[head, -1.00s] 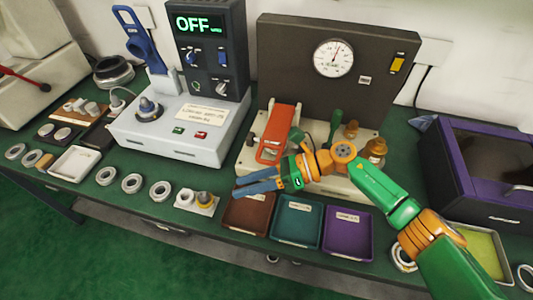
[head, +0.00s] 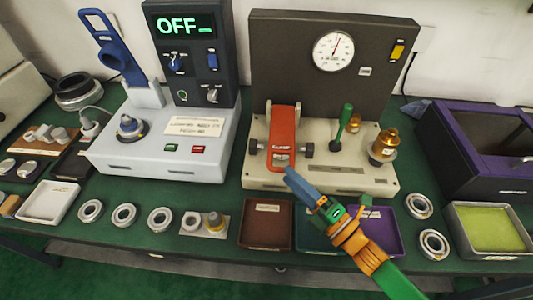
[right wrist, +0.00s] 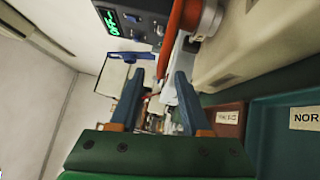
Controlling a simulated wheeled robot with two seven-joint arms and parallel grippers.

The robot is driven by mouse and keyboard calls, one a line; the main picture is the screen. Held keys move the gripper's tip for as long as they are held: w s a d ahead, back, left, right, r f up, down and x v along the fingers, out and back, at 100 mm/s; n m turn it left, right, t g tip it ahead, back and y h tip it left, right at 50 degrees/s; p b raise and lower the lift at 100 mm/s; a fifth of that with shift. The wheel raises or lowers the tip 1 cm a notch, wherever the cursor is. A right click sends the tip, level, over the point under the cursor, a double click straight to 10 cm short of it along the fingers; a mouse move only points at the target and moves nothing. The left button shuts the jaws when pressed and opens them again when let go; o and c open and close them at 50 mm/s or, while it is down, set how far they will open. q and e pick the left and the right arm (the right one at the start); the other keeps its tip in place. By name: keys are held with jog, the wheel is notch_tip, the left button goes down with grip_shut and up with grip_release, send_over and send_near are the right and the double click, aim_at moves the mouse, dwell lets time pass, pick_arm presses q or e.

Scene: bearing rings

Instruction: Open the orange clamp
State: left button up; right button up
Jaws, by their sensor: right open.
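The orange clamp (head: 284,125) is a long looped lever on the beige base of the gauge fixture (head: 330,178). Its lever slopes down toward the front, between dark side knobs. My right gripper (head: 290,173), with blue fingers, is just in front of and below the clamp's lower end. Whether it touches the clamp is unclear. In the right wrist view the gripper (right wrist: 160,76) is open, its fingers apart, and an orange bar (right wrist: 172,38), apparently the clamp, shows beyond the fingertips. My left gripper is out of view.
A green-handled lever (head: 345,120) and brass fittings (head: 383,146) stand right of the clamp. Brown (head: 265,240) and purple (head: 390,245) trays lie in front. A grey control box (head: 160,155) reading OFF stands left. Bearing rings (head: 160,219) line the front edge.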

aim_at(272, 159)
jog(key=p+x, duration=0.1)
jog(key=x, duration=0.5)
jog(key=shift+w+a, duration=0.2)
jog(key=shift+w, duration=0.2)
jog(key=shift+w+a, duration=0.15)
jog(key=shift+a, duration=0.1)
jog(key=shift+d, duration=0.1)
grip_shut()
